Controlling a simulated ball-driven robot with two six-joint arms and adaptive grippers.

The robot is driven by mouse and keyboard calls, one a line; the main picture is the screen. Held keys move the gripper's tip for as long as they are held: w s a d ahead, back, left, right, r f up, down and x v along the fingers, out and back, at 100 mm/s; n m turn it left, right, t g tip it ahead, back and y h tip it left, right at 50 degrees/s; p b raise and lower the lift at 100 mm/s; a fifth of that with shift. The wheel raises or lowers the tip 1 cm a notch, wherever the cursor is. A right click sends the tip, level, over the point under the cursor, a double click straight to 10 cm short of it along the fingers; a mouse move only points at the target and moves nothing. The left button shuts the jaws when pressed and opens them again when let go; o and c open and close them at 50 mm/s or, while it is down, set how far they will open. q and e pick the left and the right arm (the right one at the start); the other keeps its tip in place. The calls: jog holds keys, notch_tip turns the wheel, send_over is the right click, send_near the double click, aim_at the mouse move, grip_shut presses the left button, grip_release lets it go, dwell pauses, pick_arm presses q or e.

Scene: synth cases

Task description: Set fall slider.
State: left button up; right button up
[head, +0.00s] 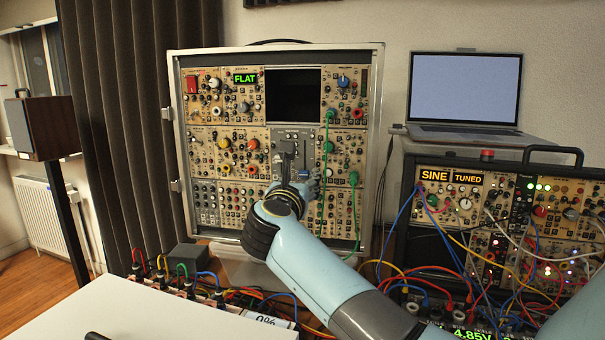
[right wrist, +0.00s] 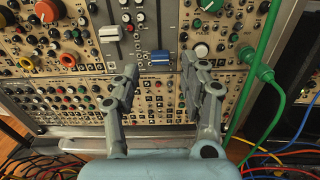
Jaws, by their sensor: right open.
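A grey slider module (right wrist: 141,30) sits in the tall modular synth case (head: 174,100). In the right wrist view it has a light grey slider cap (right wrist: 109,34) on the left, set higher, and a blue slider cap (right wrist: 160,57) on the right, near the bottom. Their labels are too small to read, so I cannot tell which is fall. My right gripper (right wrist: 161,74) is open and empty, with its fingers on either side below the blue cap, apart from it. In the head view my right gripper (head: 293,172) partly covers the module.
Green cables (right wrist: 262,70) hang right of my right gripper. A second synth case (head: 452,158) with many patch cables stands at the right, below a laptop (head: 465,90). A white table (head: 150,315) fills the lower left. A speaker (head: 42,128) stands far left.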

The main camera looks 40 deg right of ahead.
aim_at(303, 175)
jog(key=shift+x, duration=1.5)
jog(key=shift+c, duration=0.4)
grip_shut()
